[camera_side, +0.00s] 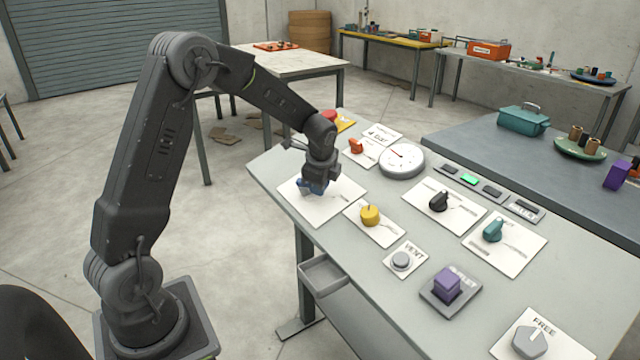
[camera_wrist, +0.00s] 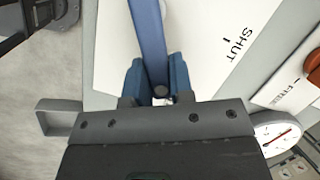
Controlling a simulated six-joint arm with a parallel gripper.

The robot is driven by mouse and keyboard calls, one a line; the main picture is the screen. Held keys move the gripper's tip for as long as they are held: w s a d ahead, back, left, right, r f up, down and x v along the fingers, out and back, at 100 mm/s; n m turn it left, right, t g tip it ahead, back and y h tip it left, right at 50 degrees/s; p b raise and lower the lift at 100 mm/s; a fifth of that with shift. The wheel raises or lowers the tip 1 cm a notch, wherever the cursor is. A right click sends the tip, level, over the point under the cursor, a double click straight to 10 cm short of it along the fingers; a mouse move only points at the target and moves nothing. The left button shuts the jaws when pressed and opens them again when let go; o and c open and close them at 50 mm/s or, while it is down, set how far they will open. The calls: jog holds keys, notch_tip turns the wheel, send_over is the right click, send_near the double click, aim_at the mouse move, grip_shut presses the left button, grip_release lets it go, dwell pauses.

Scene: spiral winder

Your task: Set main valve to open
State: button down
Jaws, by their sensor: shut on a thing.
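The main valve appears to be the blue handle (camera_wrist: 150,40) on a white card (camera_wrist: 200,70) marked SHUT, with a short tick under the word. In the wrist view the handle runs from the top edge down between the blue fingers of my gripper (camera_wrist: 157,85). The fingers are shut on it, one on each side. In the side view my gripper (camera_side: 312,188) is down at the card (camera_side: 322,209) at the panel's left end. It hides most of the handle there. An OPEN mark is not readable in either view.
A yellow knob (camera_side: 370,215) stands close to the right of my gripper. An orange knob (camera_side: 356,146) and a round gauge (camera_side: 402,161) are behind it. Black (camera_side: 439,201) and teal (camera_side: 493,231) knobs are farther right. A grey tray (camera_side: 325,276) hangs at the front edge.

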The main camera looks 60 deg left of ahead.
jog(key=c, duration=1)
grip_release()
jog(key=v, duration=1.3)
jog(key=shift+r, duration=0.4)
jog(key=shift+s+d, duration=0.1)
jog(key=s+d+r+n+t+h, duration=0.1)
jog(key=s+d+n+t, duration=0.1)
jog(key=s+d+n, duration=0.3)
jog(key=s+d+r+n+t+h, duration=0.1)
jog(key=s+d+n+h, duration=0.1)
jog(key=s+d+n, duration=0.4)
jog(key=s+d, duration=0.5)
jog(key=s, duration=0.6)
jog(key=shift+s+d+n+t, duration=0.2)
jog(key=shift+n+t, duration=0.1)
jog(key=shift+t, duration=0.1)
